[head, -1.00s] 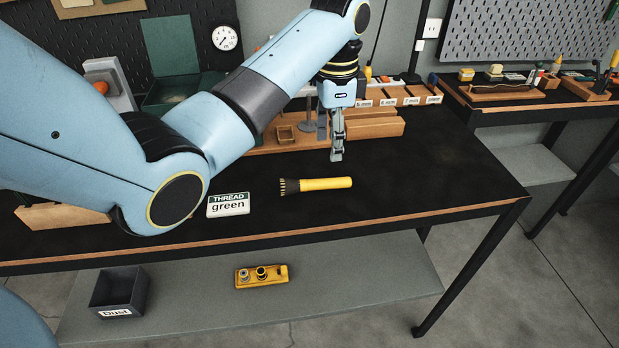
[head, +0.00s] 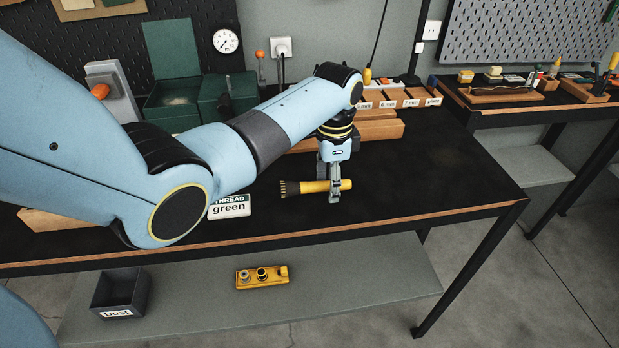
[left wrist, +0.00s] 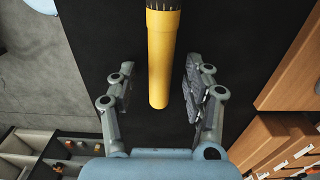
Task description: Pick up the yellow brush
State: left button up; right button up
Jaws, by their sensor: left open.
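The yellow brush (head: 310,187) lies on the black bench top, its dark bristles pointing left in the head view. My left gripper (head: 335,198) points down over the handle's right part, with the fingers hiding some of it. In the left wrist view the brush handle (left wrist: 161,65) runs between the two open fingers of the left gripper (left wrist: 158,92). There are gaps on both sides, and neither finger appears to touch the handle. My right gripper is not in view.
A "THREAD green" sign (head: 229,207) stands left of the brush. Wooden blocks and labelled bins (head: 390,98) line the back of the bench. The bench's right part is clear. On the shelf below are a "Dust" box (head: 121,292) and a yellow fixture (head: 262,277).

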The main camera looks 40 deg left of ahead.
pick_arm(q)
grip_shut()
jog(key=shift+r, duration=0.15)
